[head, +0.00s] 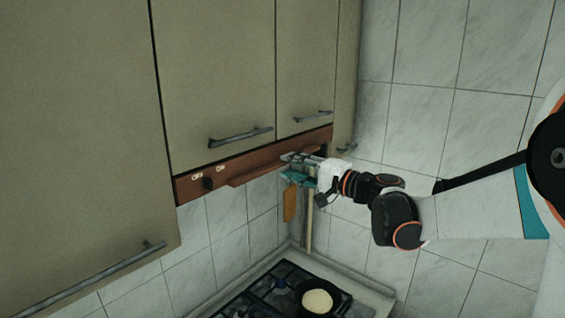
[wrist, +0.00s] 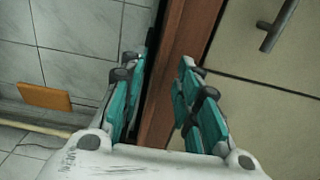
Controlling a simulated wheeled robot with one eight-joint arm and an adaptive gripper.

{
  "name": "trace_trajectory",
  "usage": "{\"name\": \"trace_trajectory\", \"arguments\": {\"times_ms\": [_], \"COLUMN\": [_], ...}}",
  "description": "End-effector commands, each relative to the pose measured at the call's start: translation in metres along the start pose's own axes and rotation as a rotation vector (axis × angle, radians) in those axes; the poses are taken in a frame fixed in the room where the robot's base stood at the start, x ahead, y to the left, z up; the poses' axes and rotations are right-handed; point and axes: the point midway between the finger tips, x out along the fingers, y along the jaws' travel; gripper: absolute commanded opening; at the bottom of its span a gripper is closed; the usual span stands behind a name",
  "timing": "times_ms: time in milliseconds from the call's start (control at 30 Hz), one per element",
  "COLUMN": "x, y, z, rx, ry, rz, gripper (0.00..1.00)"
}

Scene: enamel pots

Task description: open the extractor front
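The extractor front is a long brown wooden strip (head: 246,163) under the beige cabinets, with a projecting lip along its lower part. It looks closed or nearly so; I cannot tell exactly. My gripper (head: 288,167) is at the right part of this lip, reaching in from the right. In the wrist view, the teal fingers of my gripper (wrist: 164,62) are spread apart, and the brown strip (wrist: 186,75) runs between and beyond them. A dark gap shows along the strip's left side. I cannot tell whether either finger touches the wood.
Beige cabinet doors with grey bar handles (head: 240,136) hang just above. A dark knob (head: 208,183) sits at the strip's left. An orange-brown board (head: 290,204) hangs below my gripper. The hob (head: 262,292) below holds a pan (head: 322,300). Tiled walls (head: 420,130) stand close behind.

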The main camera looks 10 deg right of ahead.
Motion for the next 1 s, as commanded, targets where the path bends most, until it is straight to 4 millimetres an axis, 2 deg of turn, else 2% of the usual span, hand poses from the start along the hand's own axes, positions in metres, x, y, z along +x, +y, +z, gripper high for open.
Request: {"name": "trace_trajectory", "arguments": {"times_ms": [100,200,567,700,900,1000], "x": [0.016,0.022,0.027,0.027,0.027,0.019], "y": [-0.001,0.000,0.000,0.000,0.000,0.000], "z": [0.000,0.000,0.000,0.000,0.000,-0.001], "rx": [0.000,0.000,0.000,0.000,0.000,0.000], "ry": [-0.002,0.000,0.001,0.001,0.001,0.002], "rz": [0.000,0.000,0.000,0.000,0.000,0.000], "gripper": [0.30,0.30,0.30,0.01,0.00,0.00]}}
